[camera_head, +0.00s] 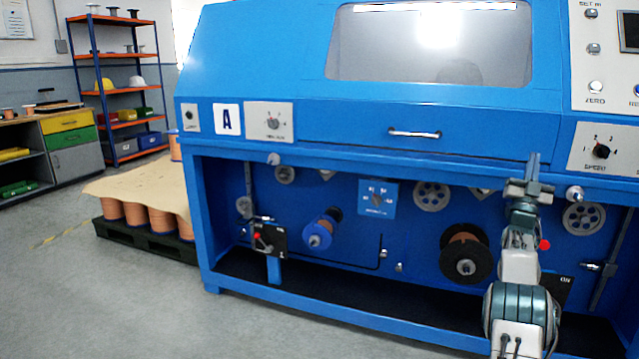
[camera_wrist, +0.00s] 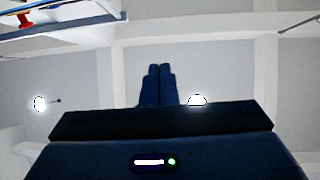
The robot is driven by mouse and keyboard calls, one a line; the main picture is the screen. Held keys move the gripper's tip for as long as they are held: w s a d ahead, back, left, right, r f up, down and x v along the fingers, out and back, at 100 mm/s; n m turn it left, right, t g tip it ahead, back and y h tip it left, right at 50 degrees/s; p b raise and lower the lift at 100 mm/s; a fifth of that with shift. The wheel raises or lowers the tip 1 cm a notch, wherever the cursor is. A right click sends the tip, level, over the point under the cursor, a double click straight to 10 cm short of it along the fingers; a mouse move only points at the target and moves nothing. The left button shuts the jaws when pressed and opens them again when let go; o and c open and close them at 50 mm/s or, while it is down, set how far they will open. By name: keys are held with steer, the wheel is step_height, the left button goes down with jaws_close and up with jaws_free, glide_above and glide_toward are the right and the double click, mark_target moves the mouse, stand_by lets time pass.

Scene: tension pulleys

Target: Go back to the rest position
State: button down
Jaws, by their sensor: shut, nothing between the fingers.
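My gripper (camera_wrist: 160,70) shows in the wrist view with its two dark fingers side by side and touching, with nothing between them. It points up toward a pale ceiling with beams and lamps. In the head view, my gripper (camera_head: 533,160) is at the top of my raised arm, in front of the right half of the blue machine (camera_head: 360,130). The arm hides part of the machine's lower right bay.
The machine's open bay holds a blue spool (camera_head: 318,234), a dark spool (camera_head: 465,255) and several pulleys. A pallet (camera_head: 140,240) of copper spools stands left of the machine. Shelves (camera_head: 118,55) and a drawer cabinet (camera_head: 68,145) stand behind. The grey floor at left is clear.

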steer(key=w+a+r+g+y+p, duration=0.1)
steer(key=a+r+g+y+p, duration=0.25)
steer(key=r+p, duration=0.2)
steer(key=w+a+r+g+y+p, duration=0.1)
steer(key=a+r+g+y+p, duration=0.1)
steer(key=a+r+p, duration=0.35)
steer(key=s+a+r+n+g+y+p, duration=0.1)
steer(key=s+a+r+g+y+p, duration=0.15)
steer(key=a, duration=0.25)
steer(key=s+a+r+n+g+y+p, duration=0.1)
steer(key=s+a+n+g+y+p, duration=0.1)
steer(key=s+a+y+p, duration=0.3)
steer(key=s+a+n+g+p, duration=0.2)
steer(key=s+a+g+p, duration=0.1)
steer(key=s+a, duration=0.7)
steer(key=s+a+f+n+g+y+p, duration=0.1)
steer(key=s+a+g+p, duration=0.2)
steer(key=s, duration=0.7)
steer(key=s+a+f+n+g+y+p, duration=0.1)
steer(key=s+a, duration=0.4)
steer(key=s, duration=0.5)
steer(key=s+a+f+n+g+y+p, duration=0.1)
steer(key=s+a+f+g+p, duration=0.2)
steer(key=s, duration=0.7)
steer(key=a+g+p, duration=0.1)
steer(key=g+p, duration=0.1)
steer(key=p, duration=0.1)
steer(key=shift+s+n, duration=0.3)
steer(key=shift+s, duration=0.1)
